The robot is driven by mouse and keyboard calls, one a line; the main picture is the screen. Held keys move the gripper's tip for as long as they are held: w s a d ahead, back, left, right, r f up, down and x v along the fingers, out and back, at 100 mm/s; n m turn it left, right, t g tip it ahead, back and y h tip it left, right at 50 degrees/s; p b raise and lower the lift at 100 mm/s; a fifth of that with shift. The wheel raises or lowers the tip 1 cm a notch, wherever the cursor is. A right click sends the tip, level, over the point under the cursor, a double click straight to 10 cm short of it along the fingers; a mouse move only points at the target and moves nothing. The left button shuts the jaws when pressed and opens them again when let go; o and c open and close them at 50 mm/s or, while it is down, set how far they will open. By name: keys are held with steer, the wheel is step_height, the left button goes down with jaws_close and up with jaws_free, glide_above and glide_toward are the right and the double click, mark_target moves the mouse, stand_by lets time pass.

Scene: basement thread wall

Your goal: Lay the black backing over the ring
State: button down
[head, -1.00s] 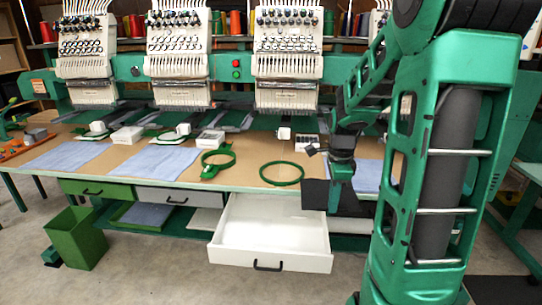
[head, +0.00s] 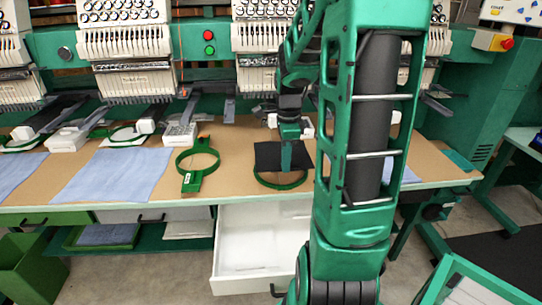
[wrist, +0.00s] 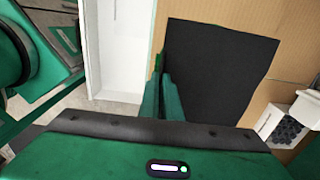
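The black backing (head: 266,154) is a dark square sheet. In the head view it covers the far part of the green ring (head: 281,187), whose near arc shows in front of it; I cannot tell whether they touch. My gripper (head: 287,166) points down over the backing and ring. In the wrist view the two fingers of my gripper (wrist: 164,98) are close together at one edge of the backing (wrist: 222,68), which spreads flat to their right. The fingers look shut on that edge. Most of the ring is hidden in the wrist view.
A green hoop with a bracket (head: 197,168) lies left of the ring. A blue cloth (head: 108,174) lies farther left. A white drawer (head: 250,240) stands open below the table's front edge. Embroidery heads (head: 127,45) line the back.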

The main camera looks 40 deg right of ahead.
steer(key=shift+w+f, duration=0.1)
steer(key=shift+f, duration=2.7)
steer(key=c, duration=1.9)
jaws_free()
step_height(320, 180, up, 11)
steer(key=shift+a+f, duration=0.1)
